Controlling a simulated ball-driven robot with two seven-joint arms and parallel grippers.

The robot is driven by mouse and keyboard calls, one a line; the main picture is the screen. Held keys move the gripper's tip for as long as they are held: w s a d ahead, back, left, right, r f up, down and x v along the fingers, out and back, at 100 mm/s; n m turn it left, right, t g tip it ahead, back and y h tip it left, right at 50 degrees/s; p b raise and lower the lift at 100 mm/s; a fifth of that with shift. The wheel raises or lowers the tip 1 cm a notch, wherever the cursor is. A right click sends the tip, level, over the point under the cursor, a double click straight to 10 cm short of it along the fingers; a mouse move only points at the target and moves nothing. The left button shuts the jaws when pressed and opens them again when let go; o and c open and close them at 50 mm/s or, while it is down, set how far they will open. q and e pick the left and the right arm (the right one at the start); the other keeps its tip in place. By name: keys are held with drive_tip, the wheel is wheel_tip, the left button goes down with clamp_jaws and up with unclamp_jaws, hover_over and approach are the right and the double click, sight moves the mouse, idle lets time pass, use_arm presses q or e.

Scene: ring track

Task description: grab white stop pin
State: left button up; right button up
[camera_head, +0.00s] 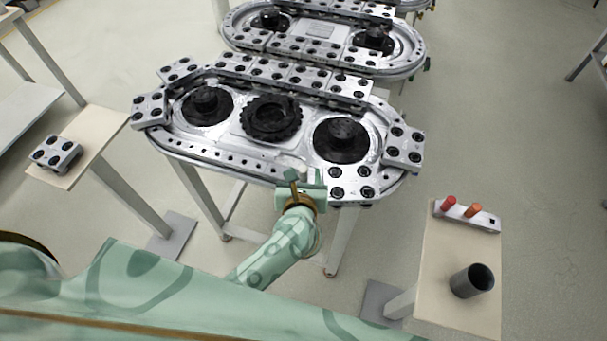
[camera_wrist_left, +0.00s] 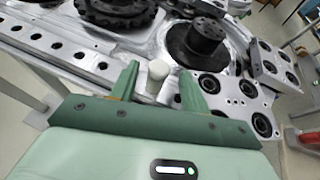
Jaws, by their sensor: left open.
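The white stop pin (camera_wrist_left: 157,76) stands at the near edge of the ring track in the left wrist view, between the two fingers of my left gripper (camera_wrist_left: 160,90). The fingers are open, with a gap on each side of the pin. In the head view my left gripper (camera_head: 303,178) is at the track's near edge, left of the near right carriage plate. The pin (camera_head: 302,167) shows there only as a small pale tip, mostly hidden by the gripper. My right gripper is not in view.
The ring track (camera_head: 225,152) carries several silver carriage plates and black hubs. A side table (camera_head: 455,250) at right holds a dark cup (camera_head: 471,281) and a rack with a red peg (camera_head: 449,202) and an orange peg (camera_head: 473,210). A left table (camera_head: 97,128) holds a loose carriage (camera_head: 56,153).

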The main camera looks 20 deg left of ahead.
sight(304, 167)
use_arm(q)
drive_tip(key=b+x, duration=0.1)
drive_tip(key=x, duration=0.3)
drive_tip(key=shift+w+a+f, duration=0.1)
drive_tip(key=shift+a, duration=0.1)
drive_tip(key=shift+c, duration=0.4)
clamp_jaws()
